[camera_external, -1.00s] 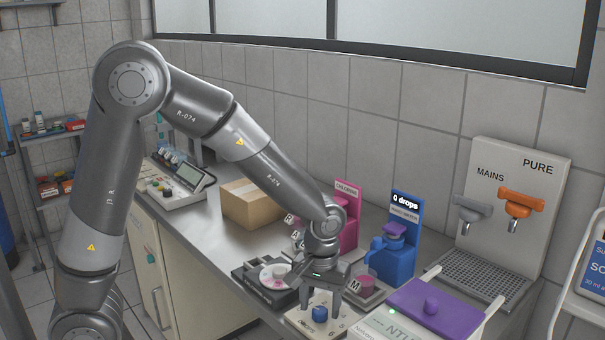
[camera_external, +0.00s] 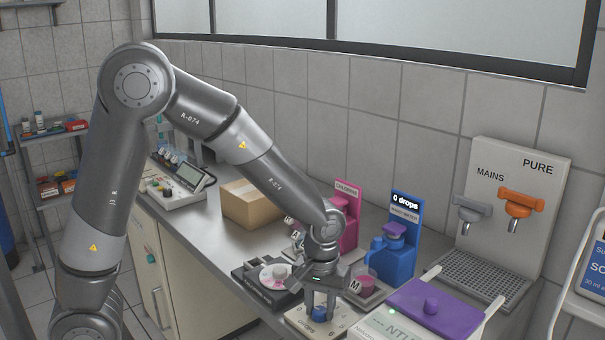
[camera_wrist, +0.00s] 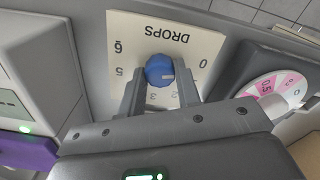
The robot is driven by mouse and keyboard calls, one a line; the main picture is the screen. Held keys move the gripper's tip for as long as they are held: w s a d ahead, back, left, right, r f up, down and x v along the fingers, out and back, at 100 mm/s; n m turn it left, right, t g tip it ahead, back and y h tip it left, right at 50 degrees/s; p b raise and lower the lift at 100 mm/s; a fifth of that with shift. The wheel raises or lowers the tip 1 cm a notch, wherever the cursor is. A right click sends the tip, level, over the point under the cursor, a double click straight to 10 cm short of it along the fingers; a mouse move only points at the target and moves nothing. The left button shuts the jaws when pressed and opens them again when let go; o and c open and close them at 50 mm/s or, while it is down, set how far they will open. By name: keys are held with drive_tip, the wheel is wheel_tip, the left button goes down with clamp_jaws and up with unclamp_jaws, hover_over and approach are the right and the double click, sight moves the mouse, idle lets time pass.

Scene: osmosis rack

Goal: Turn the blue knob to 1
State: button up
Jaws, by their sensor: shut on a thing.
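The blue knob (camera_wrist: 160,70) sits on a cream plate (camera_wrist: 203,36) marked DROPS, upside down in the wrist view. Digits 0, 2, 3, 5 and 6 show around it; the place between 0 and 2 is behind a finger. A small pale mark on the knob faces right in that view. My gripper (camera_wrist: 160,82) is shut on the knob, one finger on each side. In the external view my gripper (camera_external: 320,302) points down over the plate, and the blue knob (camera_external: 319,313) shows low between its fingers.
A dark tester with a pink-and-white dial (camera_external: 275,275) stands close left of the plate. A purple-lidded unit (camera_external: 430,305) stands close right. Behind are a blue dispenser (camera_external: 393,258) reading 0 drops, a pink one (camera_external: 347,225), and a cardboard box (camera_external: 250,206).

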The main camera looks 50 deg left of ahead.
sight(320, 310)
drive_tip(key=shift+m, duration=3.3)
drive_tip(key=o, duration=1)
drive_tip(key=shift+c, duration=0.2)
drive_tip(key=shift+r, duration=0.15)
wheel_tip(320, 310, up, 11)
drive_tip(key=shift+f, duration=0.2)
